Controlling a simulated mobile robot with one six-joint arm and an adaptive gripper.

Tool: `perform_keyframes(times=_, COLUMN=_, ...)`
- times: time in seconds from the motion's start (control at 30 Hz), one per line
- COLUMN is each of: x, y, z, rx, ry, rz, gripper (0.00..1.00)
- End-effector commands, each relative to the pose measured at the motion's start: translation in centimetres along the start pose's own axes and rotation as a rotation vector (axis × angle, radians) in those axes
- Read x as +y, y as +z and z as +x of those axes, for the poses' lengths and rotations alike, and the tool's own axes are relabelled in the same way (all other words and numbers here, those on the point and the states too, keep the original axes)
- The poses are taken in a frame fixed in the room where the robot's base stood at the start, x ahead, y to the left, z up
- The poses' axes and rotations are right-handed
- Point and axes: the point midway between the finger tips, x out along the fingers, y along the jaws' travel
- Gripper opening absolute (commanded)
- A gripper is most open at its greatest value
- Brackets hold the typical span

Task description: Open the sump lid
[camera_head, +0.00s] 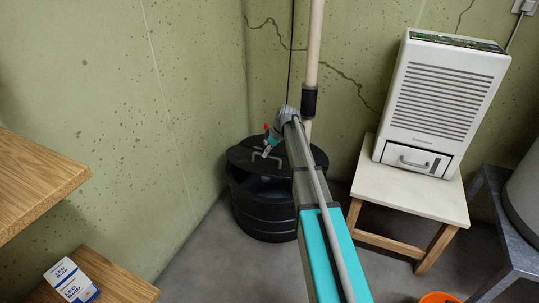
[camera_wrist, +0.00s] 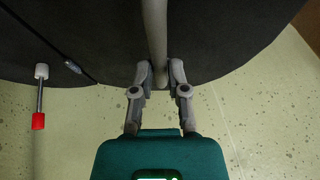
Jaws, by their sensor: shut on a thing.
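The black sump basin (camera_head: 262,215) stands on the floor in the corner. The lid's grey handle (camera_head: 258,154) is on the face toward my body camera. My gripper (camera_head: 270,147) is at this handle. In the wrist view, my gripper (camera_wrist: 158,74) is shut on the grey handle bar (camera_wrist: 155,30), with the dark lid (camera_wrist: 220,45) behind it. My arm hides the right part of the basin and lid.
A red-tipped rod (camera_wrist: 39,100) sticks out near the lid's edge. A pale vertical pipe (camera_head: 314,45) rises behind the basin. A white dehumidifier (camera_head: 440,95) stands on a small table (camera_head: 410,192) at right. Wooden shelves (camera_head: 35,180) are at left. Walls are close behind the lid.

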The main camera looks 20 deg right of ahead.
Motion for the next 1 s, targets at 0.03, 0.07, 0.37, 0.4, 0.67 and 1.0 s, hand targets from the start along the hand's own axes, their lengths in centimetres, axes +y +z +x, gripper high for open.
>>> perform_keyframes(times=0.03, x=0.3, y=-0.5, z=-0.4, rx=0.0, ry=-0.001, rz=-0.001, gripper=0.0)
perform_keyframes(times=0.07, x=0.3, y=-0.7, z=-0.5, rx=-0.001, ry=-0.003, rz=-0.002, gripper=0.0)
perform_keyframes(times=0.37, x=1.8, y=-2.1, z=-2.6, rx=-0.006, ry=-0.003, rz=-0.009, gripper=0.0)
perform_keyframes(times=0.4, x=2.2, y=-2.4, z=-3.1, rx=-0.007, ry=-0.002, rz=-0.01, gripper=0.0)
perform_keyframes(times=0.67, x=5.8, y=-3.9, z=-5.9, rx=-0.007, ry=-0.001, rz=-0.012, gripper=0.0)
perform_keyframes(times=1.0, x=10.0, y=-4.9, z=-7.7, rx=-0.009, ry=-0.003, rz=-0.014, gripper=0.0)
